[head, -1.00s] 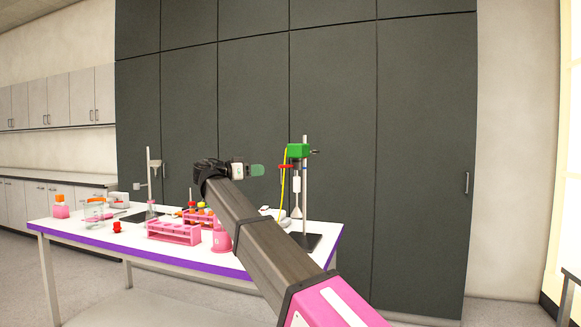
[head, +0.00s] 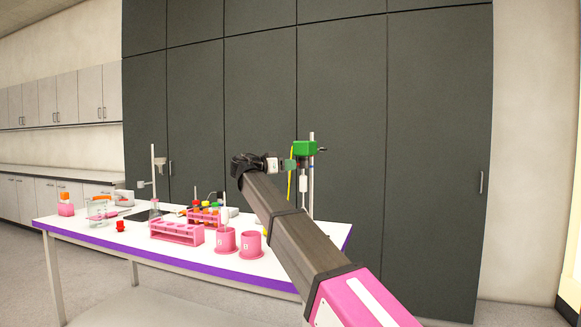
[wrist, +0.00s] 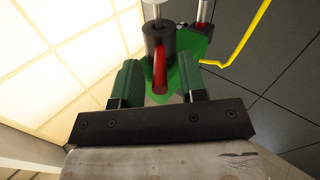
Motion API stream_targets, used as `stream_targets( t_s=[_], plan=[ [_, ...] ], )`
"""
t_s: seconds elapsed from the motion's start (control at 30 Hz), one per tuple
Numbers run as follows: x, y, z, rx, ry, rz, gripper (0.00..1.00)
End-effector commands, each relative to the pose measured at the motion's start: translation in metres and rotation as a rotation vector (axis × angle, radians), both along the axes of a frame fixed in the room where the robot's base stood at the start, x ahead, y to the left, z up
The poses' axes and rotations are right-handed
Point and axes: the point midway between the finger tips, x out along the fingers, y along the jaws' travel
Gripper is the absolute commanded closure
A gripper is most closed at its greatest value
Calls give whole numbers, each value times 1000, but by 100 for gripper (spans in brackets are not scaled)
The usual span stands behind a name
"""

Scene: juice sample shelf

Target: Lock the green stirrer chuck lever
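The green stirrer (head: 305,149) is clamped high on a metal stand in the head view. In the wrist view its green body (wrist: 187,62) carries a black cylindrical chuck (wrist: 153,42) with a red lever (wrist: 160,70). My gripper (wrist: 158,76) is open, with one green finger on each side of the lever. Gaps show between the fingers and the lever. The fingers appear apart from it, though depth is hard to judge. In the head view my gripper (head: 289,164) is just left of and below the stirrer head. My arm hides the lower stirrer and stand base.
A yellow cable (wrist: 245,40) hangs right of the stirrer in the wrist view. Dark cabinets (head: 430,120) stand behind.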

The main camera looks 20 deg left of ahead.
Motion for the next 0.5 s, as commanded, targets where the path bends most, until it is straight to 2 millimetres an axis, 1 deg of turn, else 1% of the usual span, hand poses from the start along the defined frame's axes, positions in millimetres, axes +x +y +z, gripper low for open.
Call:
stream_targets(
  t_s=[0.13, 0.47, 0.5],
  plan=[
    [7, -7, 0, 1, 1, 0, 61],
    [9, -9, 0, 1, 1, 0, 61],
    [9, -9, 0, 1, 1, 0, 74]
  ],
)
